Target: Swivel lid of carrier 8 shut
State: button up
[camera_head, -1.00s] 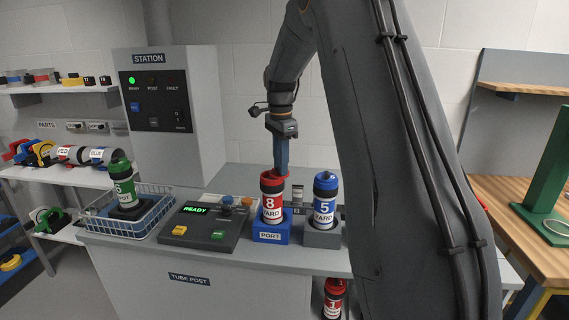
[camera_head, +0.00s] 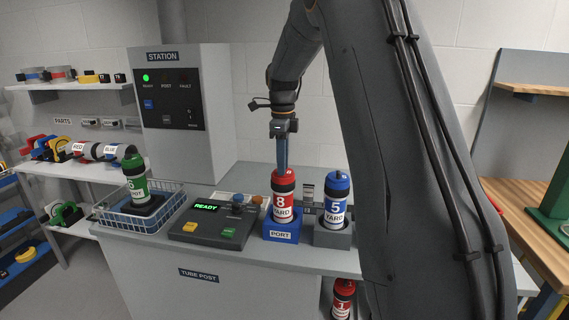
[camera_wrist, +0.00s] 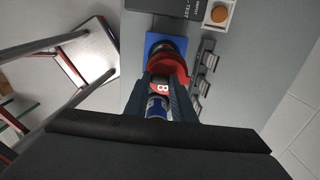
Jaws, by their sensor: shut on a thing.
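Carrier 8 (camera_head: 283,202), red with a white "8 YARD" label, stands upright in the blue PORT block (camera_head: 281,230). Its red lid (camera_head: 284,178) shows at the top and looks roughly over the body; whether it is fully seated I cannot tell. My gripper (camera_head: 282,168) points straight down at the lid and is shut on it. In the wrist view, the fingers of my gripper (camera_wrist: 162,88) flank a part marked 8, with the red lid (camera_wrist: 176,66) just beyond. The fingers hide part of the lid and the carrier's mouth.
Blue carrier 5 (camera_head: 336,198) stands close to the right in a grey block (camera_head: 333,236). The control panel (camera_head: 214,226) showing READY is at the left, then a wire basket (camera_head: 170,212) with a green carrier (camera_head: 136,182). A red carrier (camera_head: 343,298) sits below the counter.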

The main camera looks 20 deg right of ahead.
dwell(0.4)
jog(key=o, duration=1.1)
jog(key=shift+c, duration=0.2)
jog(key=shift+r+b, duration=1.25)
jog(key=shift+r, duration=2.7)
jog(key=s+a+f+n, duration=0.4)
jog(key=s+f+n, duration=0.3)
jog(key=s+n, duration=0.1)
jog(key=s+a+f+n+t, duration=0.1)
jog(key=s+a+f+n, duration=0.3)
jog(key=s+f+n, duration=0.3)
jog(key=s+a+f+n+b, duration=0.1)
jog(key=s+a+f+n, duration=0.3)
jog(key=s+f+n, duration=0.3)
jog(key=s+n, duration=0.3)
jog(key=s, duration=0.4)
